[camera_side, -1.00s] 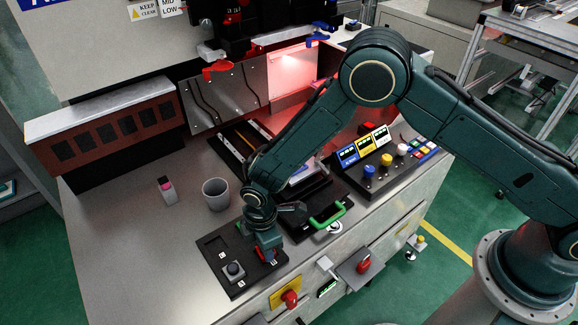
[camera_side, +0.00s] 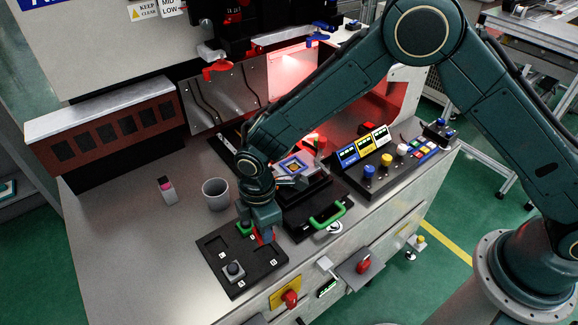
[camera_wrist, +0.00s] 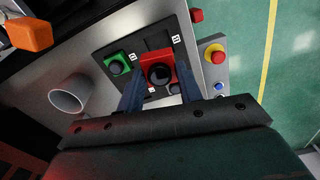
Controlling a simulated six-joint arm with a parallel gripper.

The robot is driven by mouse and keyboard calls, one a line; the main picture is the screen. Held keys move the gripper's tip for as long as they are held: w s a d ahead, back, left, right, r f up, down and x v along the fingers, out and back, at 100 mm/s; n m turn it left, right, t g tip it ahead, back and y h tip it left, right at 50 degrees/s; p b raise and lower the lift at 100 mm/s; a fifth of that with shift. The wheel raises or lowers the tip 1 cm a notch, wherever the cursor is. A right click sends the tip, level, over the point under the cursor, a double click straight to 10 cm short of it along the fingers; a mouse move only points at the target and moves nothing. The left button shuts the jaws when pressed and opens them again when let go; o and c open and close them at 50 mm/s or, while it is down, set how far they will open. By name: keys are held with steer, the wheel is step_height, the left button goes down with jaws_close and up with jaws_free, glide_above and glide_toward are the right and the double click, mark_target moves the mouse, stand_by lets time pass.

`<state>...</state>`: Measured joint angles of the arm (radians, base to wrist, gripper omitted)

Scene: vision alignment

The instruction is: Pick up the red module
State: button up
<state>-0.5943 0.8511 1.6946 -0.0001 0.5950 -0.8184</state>
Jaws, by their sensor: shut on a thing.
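The red module (camera_wrist: 160,70), with a dark round centre, sits between the two blue fingers of my gripper (camera_wrist: 160,92) in the wrist view. My gripper (camera_side: 264,238) is shut on it. In the side view only a sliver of red (camera_side: 261,240) shows beside the fingers, above the black tray (camera_side: 258,278). The module appears lifted off the tray, though the gap beneath it is hard to judge.
A grey cup (camera_side: 216,193) and a small pink-topped block (camera_side: 166,189) stand left of the tray. A black fixture with a green handle (camera_side: 327,216) lies to the right, with a button panel (camera_side: 385,171) beyond. The bench's left front is clear.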

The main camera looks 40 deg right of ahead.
step_height(320, 180, up, 12)
steer(key=shift+f, duration=0.15)
stand_by(0.7)
steer(key=shift+n, duration=0.4)
steer(key=w+d+f, duration=0.1)
steer(key=w+d, duration=0.1)
steer(key=d, duration=0.1)
steer(key=w+d+f, duration=0.1)
steer(key=w+d, duration=0.2)
steer(key=w+d+f, duration=0.1)
steer(key=w+d, duration=0.2)
steer(key=shift+w+d, duration=0.1)
steer(key=shift+d, duration=0.05)
steer(key=shift+n, duration=0.5)
steer(key=w+d+f, duration=0.1)
steer(key=d, duration=0.2)
steer(key=w+d+f, duration=0.1)
steer(key=w+d, duration=0.1)
steer(key=d, duration=0.1)
steer(key=w+d+f, duration=0.1)
steer(key=d, duration=0.2)
steer(key=shift+w+d, duration=0.15)
steer(key=shift+w, duration=0.25)
steer(key=shift+f, duration=0.35)
steer(key=shift+f, duration=1.7)
steer(key=shift+f, duration=0.25)
